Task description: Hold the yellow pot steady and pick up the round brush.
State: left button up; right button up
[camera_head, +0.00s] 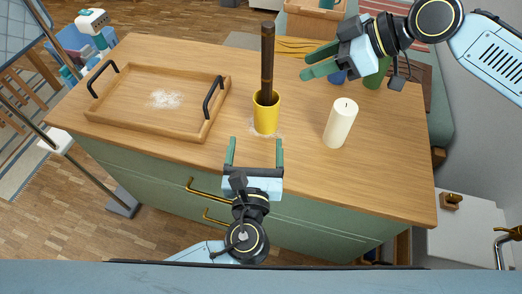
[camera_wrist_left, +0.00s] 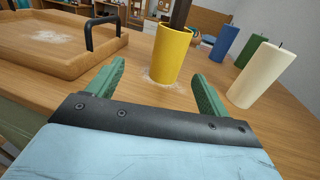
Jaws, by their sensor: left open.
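The yellow pot (camera_head: 266,116) stands upright on the wooden counter, with a thin white dusting around its base. The round brush (camera_head: 267,60) stands in it with its dark brown handle up; its lower end is hidden inside the pot. My left gripper (camera_head: 255,142) is open and empty just in front of the pot. In the left wrist view the pot (camera_wrist_left: 170,55) appears beyond and between the green fingers, apart from them. My right gripper (camera_head: 306,66) is open and empty, to the right of the brush handle.
A wooden tray (camera_head: 125,118) with black handles and white powder lies left of the pot. A cream candle (camera_head: 341,123) stands to the right. A blue candle (camera_wrist_left: 223,43) and a green candle (camera_wrist_left: 248,52) stand farther back. The counter's front right is clear.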

aim_at(267, 107)
pick_arm(q)
jog(key=shift+s+d+f+h, duration=0.2)
jog(key=shift+d+h, duration=0.1)
jog(key=shift+d, duration=0.3)
jog(key=shift+w+d, duration=0.1)
jog(key=shift+d, duration=0.1)
jog(key=w, duration=1.3)
jog(key=shift+d, duration=0.35)
